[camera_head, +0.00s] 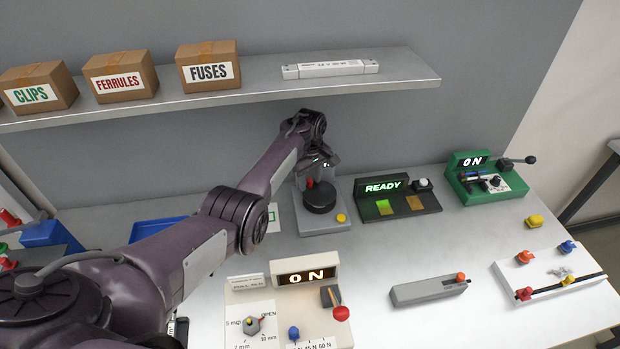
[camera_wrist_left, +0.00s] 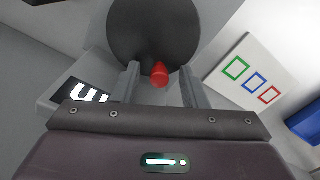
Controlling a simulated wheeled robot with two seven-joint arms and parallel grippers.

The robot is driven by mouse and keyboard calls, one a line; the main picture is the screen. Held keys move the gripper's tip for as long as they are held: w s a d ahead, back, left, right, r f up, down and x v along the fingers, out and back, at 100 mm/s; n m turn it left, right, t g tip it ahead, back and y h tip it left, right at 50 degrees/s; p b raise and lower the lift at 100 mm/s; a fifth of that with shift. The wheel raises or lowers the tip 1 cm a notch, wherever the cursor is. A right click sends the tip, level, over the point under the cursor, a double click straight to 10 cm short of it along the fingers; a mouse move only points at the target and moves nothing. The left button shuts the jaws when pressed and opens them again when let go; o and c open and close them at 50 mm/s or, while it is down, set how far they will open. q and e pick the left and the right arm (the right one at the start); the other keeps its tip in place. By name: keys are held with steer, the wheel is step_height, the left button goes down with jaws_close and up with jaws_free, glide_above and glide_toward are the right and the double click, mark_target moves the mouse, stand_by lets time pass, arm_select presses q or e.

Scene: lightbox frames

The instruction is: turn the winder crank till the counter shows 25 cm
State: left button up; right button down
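The winder has a grey base (camera_head: 325,222) and a round black disc (camera_head: 320,197), with a red crank knob (camera_head: 310,183) at the disc's left. In the left wrist view the black disc (camera_wrist_left: 153,30) fills the top, with the red knob (camera_wrist_left: 160,76) at its near edge. My left gripper (camera_head: 317,172) is over the winder; in the wrist view its fingers (camera_wrist_left: 160,84) are open on either side of the knob, with gaps visible. A lit counter display (camera_wrist_left: 90,95) is partly hidden by my gripper, so its number is unreadable. My right gripper is not in view.
A black READY unit (camera_head: 400,205) and a green ON box (camera_head: 485,178) stand right of the winder. A white ON panel (camera_head: 250,300) with a red-tipped lever is in front. A shelf (camera_head: 250,93) with labelled boxes runs above. A yellow button (camera_head: 341,218) is on the winder base.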

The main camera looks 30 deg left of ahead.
mark_target(321, 184)
arm_select(q)
jaws_close()
steer(key=shift+w+f+m, duration=0.1)
steer(key=shift+m, duration=0.2)
steer(key=m+b, duration=0.2)
steer(key=shift+w+d+f+m, duration=0.1)
steer(key=shift+w+m, duration=0.2)
steer(key=shift+w, duration=0.1)
steer(key=m, duration=0.1)
steer(key=m+b, duration=0.1)
steer(key=shift+w+d+m, duration=0.25)
steer(key=shift+w+m, duration=0.1)
steer(key=shift+m, duration=0.05)
steer(key=m, duration=0.1)
steer(key=m+b, duration=0.1)
steer(key=m, duration=0.1)
steer(key=shift+w+d+b, duration=0.35)
steer(key=shift+d+b, duration=0.05)
steer(key=shift+w+d+m+b, duration=0.1)
steer(key=shift+d+m+b, duration=0.15)
steer(key=shift+m, duration=0.65)
steer(key=shift+w+d+m+b, duration=0.1)
steer(key=shift+d+m+b, duration=0.1)
steer(key=shift+m, duration=0.7)
